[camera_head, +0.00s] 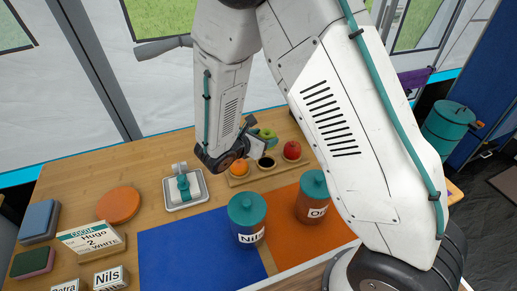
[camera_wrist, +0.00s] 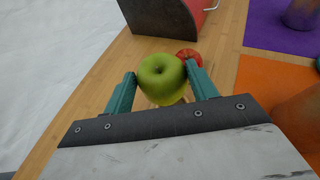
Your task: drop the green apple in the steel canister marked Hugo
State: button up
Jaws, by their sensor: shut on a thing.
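My gripper (camera_head: 259,136) is shut on the green apple (camera_wrist: 163,77), which sits between the two teal fingers in the wrist view. In the head view the green apple (camera_head: 265,134) shows just above a wooden tray (camera_head: 238,181). No steel canister marked Hugo can be made out.
The tray holds an orange (camera_head: 239,168) and a red fruit (camera_head: 292,150), with a dark well between. A scale-like thing (camera_head: 185,188) and an orange disc (camera_head: 118,205) stand left. A purple mat (camera_wrist: 275,33) and a red-and-grey container (camera_wrist: 165,15) lie beyond the gripper.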

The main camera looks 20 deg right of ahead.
jog(key=shift+r, duration=0.7)
jog(key=shift+w, duration=0.1)
